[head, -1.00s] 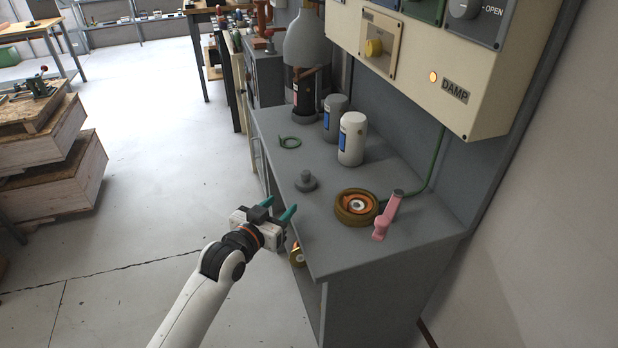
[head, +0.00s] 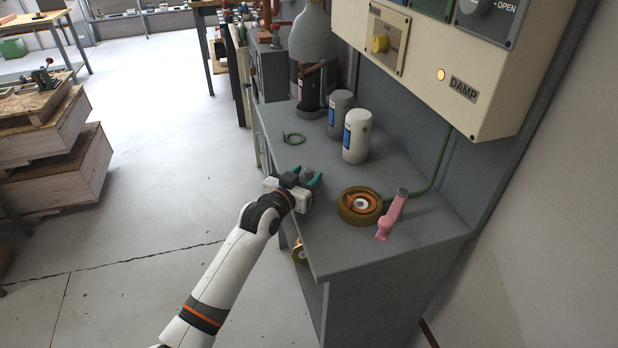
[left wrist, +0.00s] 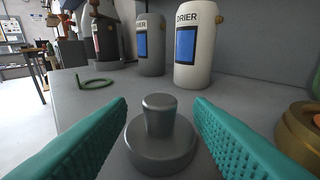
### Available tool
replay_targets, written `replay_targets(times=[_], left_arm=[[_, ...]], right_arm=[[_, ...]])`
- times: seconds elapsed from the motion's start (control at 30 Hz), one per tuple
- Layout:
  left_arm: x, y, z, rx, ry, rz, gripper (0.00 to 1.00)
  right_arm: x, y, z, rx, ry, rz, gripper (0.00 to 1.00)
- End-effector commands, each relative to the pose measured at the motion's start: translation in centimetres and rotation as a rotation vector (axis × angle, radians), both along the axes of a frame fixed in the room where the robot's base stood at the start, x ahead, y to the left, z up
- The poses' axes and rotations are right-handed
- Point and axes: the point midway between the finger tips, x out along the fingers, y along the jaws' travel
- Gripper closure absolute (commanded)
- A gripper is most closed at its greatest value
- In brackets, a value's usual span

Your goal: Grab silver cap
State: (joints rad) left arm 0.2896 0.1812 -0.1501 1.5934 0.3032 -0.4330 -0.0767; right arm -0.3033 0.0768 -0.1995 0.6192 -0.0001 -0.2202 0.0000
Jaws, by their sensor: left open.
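The silver cap (left wrist: 160,138) is a grey knobbed disc standing upright on the grey bench top. In the left wrist view it sits between the two teal fingers of my left gripper (left wrist: 162,130), with gaps on both sides. In the head view my left gripper (head: 310,178) reaches over the bench's left edge, and the cap's knob (head: 308,172) shows between the fingers. The gripper hides the cap's lower part there. My left gripper is open and holds nothing. My right gripper is not in view.
Behind the cap stand a white canister (head: 357,137) and a grey canister (head: 340,112), with a green ring (head: 294,138) to their left. To the right are a brown-and-orange round part (head: 360,206) and a pink handle (head: 391,216). A cream control box (head: 440,60) overhangs the bench.

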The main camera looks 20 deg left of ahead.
Motion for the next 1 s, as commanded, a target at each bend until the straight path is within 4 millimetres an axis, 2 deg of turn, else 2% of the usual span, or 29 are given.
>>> replay_targets(times=[0.03,0.17,0.43,0.7,0.73,1.0], left_arm=[[0.8,-0.2,-0.1,-0.002,-0.001,0.000,0.53],[1.9,-0.3,-0.3,0.000,0.000,0.000,0.53],[2.1,-0.4,-0.3,0.001,-0.001,0.000,0.53],[2.0,-0.4,-0.3,0.000,0.000,0.000,0.97],[2.0,-0.4,-0.3,0.000,0.000,0.000,1.00],[2.1,-0.4,0.0,0.001,-0.002,0.000,1.00]], right_arm=[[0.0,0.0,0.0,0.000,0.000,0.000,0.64],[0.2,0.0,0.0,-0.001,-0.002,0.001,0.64],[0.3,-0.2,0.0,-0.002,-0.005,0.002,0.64],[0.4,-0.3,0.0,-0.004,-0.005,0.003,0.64],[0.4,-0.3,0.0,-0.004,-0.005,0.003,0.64],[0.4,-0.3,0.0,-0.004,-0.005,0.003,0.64]])
